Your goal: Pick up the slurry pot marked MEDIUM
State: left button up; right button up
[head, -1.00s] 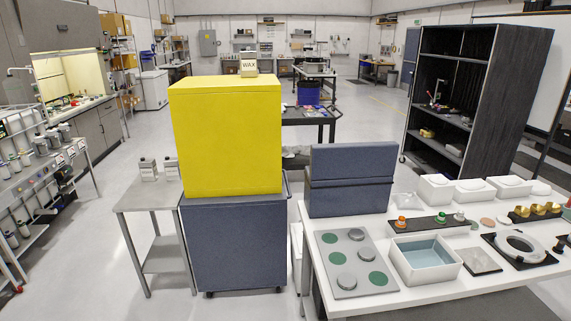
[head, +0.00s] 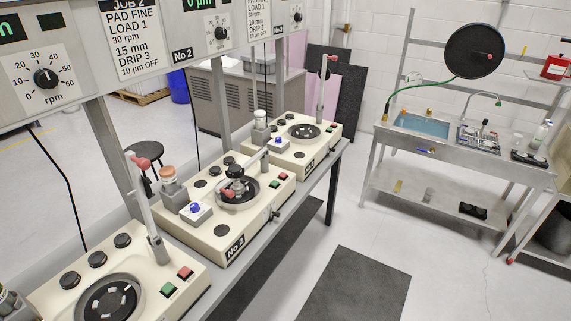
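No pot with a readable MEDIUM mark shows in the head view. A small pot with an orange-brown top (head: 168,177) stands at the back left of the cream polishing machine marked No 2 (head: 217,229). A grey pot with a white top (head: 260,122) stands on the machine behind it. Part of a dark fitting (head: 8,298) shows at the left edge on the nearest machine (head: 130,290); I cannot tell whether it is a pot. Any marks on these are too small to read. Neither of my grippers is in view.
The machines stand in a row on a grey bench, with job cards (head: 133,38) and dials above. A steel sink bench (head: 428,139) stands at the right, with a round black disc (head: 474,51) above it.

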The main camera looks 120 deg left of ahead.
aim_at(170, 180)
jog(key=z, duration=4.75)
